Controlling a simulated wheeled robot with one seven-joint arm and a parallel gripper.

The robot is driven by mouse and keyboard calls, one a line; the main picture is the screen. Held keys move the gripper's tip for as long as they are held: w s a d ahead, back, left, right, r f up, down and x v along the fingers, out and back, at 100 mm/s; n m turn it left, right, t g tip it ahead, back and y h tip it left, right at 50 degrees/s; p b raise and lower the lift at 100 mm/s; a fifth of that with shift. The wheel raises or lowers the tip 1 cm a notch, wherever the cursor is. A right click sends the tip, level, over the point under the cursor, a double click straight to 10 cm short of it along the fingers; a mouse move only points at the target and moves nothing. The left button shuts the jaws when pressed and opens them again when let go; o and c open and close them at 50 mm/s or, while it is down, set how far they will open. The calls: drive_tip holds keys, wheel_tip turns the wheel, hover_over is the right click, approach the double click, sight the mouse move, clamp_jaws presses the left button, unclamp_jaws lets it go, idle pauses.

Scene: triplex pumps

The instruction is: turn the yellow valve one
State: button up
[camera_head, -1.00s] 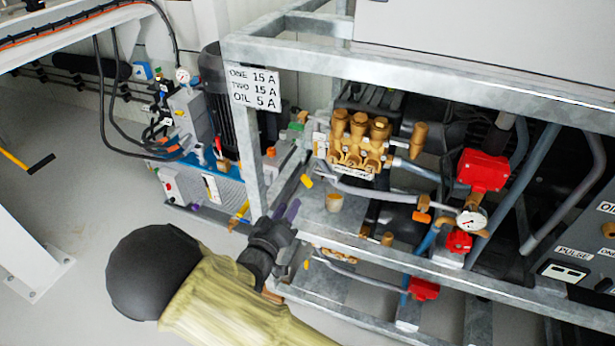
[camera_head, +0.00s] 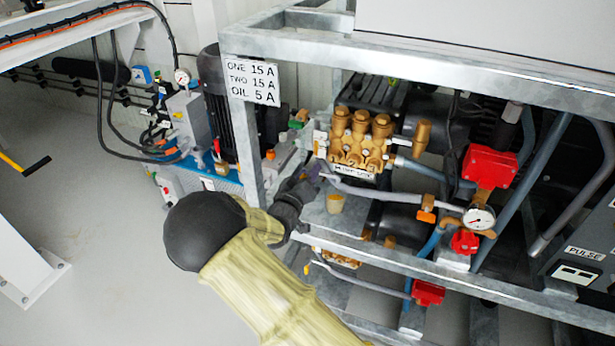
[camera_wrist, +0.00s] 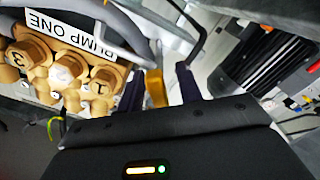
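The yellow valve handle (camera_wrist: 156,90) shows in the wrist view between the two dark purple fingers of my gripper (camera_wrist: 160,74). The fingers are spread apart, one on each side of it; a gap shows on the right, and contact on the left is unclear. In the head view my gripper (camera_head: 314,174) is inside the frame, just below the brass pump (camera_head: 358,142), and hides the handle. The wrist view shows this pump with the label "PUMP ONE" (camera_wrist: 72,33) to the left of the fingers.
A grey hose (camera_head: 385,192) runs close right of my gripper. A red valve (camera_head: 488,167) and a gauge (camera_head: 479,218) are further right. Open floor lies left.

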drive_tip(key=shift+c, duration=0.3)
clamp_jaws()
drive_tip(key=shift+m, duration=0.4)
drive_tip(key=shift+s+d+m, duration=0.1)
drive_tip(key=shift+m, duration=3.5)
drive_tip(key=shift+o, duration=0.3)
unclamp_jaws()
